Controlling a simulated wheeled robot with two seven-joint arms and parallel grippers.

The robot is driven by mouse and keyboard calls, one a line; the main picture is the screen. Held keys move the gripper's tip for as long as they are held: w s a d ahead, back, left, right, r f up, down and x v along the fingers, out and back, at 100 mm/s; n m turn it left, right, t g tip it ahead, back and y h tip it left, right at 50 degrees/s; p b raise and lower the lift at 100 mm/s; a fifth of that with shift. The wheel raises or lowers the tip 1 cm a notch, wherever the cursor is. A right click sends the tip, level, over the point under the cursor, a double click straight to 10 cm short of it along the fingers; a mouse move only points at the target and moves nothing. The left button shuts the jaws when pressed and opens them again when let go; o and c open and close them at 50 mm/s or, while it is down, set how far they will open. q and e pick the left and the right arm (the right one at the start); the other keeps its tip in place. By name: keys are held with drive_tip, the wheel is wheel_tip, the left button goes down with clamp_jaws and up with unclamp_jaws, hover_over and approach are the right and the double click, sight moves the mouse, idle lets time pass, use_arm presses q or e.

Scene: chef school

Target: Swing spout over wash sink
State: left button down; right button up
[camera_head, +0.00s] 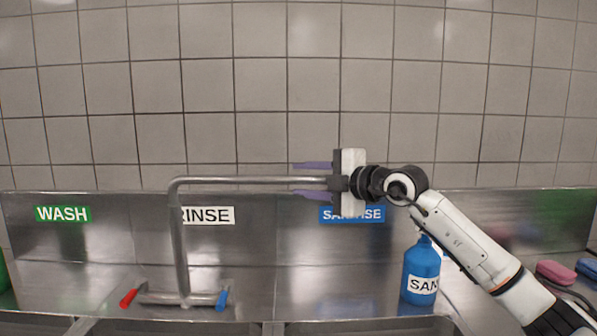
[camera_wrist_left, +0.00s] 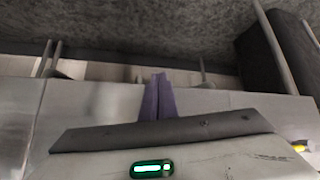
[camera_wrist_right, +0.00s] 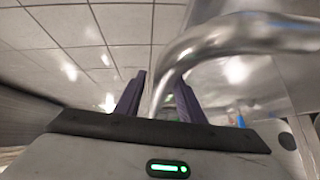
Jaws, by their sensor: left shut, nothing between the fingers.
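The metal faucet spout (camera_head: 250,180) rises from its base between the sinks, bends, and runs level to the right. Its free end is by the SANITISE sign (camera_head: 371,215), away from the WASH sign (camera_head: 63,214) at far left. My right gripper (camera_head: 313,180) is open at the spout's right end, with one purple finger above the pipe and one below. In the right wrist view the curved spout (camera_wrist_right: 225,35) passes close to the spread fingers (camera_wrist_right: 157,100); contact is unclear. My left gripper (camera_wrist_left: 157,97) is shut and empty in the left wrist view, and not in the head view.
The faucet has a red handle (camera_head: 128,298) and a blue handle (camera_head: 222,299). A blue bottle (camera_head: 421,268) stands at the right under my right arm. Pink (camera_head: 556,272) and blue (camera_head: 587,268) sponge-like blocks lie far right. A tiled wall rises behind the steel backsplash (camera_head: 110,245).

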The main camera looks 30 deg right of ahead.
use_arm(q)
drive_tip(key=shift+w+r, duration=0.75)
use_arm(e)
drive_tip(key=shift+x, duration=1.05)
drive_tip(key=shift+c, duration=0.5)
clamp_jaws()
use_arm(q)
drive_tip(key=shift+s+f, duration=0.25)
drive_tip(key=shift+s, duration=0.1)
